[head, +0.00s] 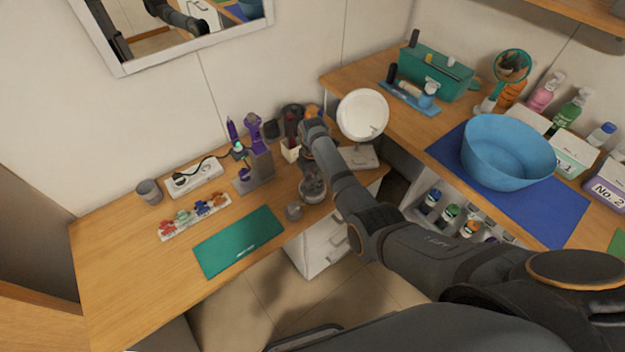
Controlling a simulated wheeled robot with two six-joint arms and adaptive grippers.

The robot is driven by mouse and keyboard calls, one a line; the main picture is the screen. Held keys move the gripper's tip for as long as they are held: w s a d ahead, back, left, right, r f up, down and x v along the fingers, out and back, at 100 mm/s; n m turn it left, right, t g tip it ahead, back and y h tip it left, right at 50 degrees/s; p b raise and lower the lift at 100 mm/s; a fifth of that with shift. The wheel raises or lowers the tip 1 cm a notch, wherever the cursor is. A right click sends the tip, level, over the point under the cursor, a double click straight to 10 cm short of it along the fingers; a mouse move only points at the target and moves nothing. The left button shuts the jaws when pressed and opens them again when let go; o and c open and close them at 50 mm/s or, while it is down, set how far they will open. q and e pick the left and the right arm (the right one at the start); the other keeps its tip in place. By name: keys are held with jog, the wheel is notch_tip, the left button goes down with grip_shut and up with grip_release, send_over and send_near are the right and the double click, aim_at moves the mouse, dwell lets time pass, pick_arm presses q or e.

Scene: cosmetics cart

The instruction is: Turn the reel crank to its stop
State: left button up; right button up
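I cannot make out the reel crank for certain in the head view. My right arm reaches in from the lower right over the wooden desk. My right gripper (313,187) appears as a dark shape at its far end, low over the desk's right part. Its fingers are too small and dark to read, and whatever it may touch is hidden. A small grey round piece (293,211) sits just left of it near the front edge. My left gripper is not in view.
The desk (120,270) holds a teal mat (238,241), a white power strip (195,178), a grey holder with purple tools (255,172), a grey cup (149,191) and a round white mirror (362,115). A blue basin (507,150) stands on the right counter.

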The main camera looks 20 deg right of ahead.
jog(key=shift+f, duration=0.2)
grip_shut()
jog(key=shift+r, duration=0.1)
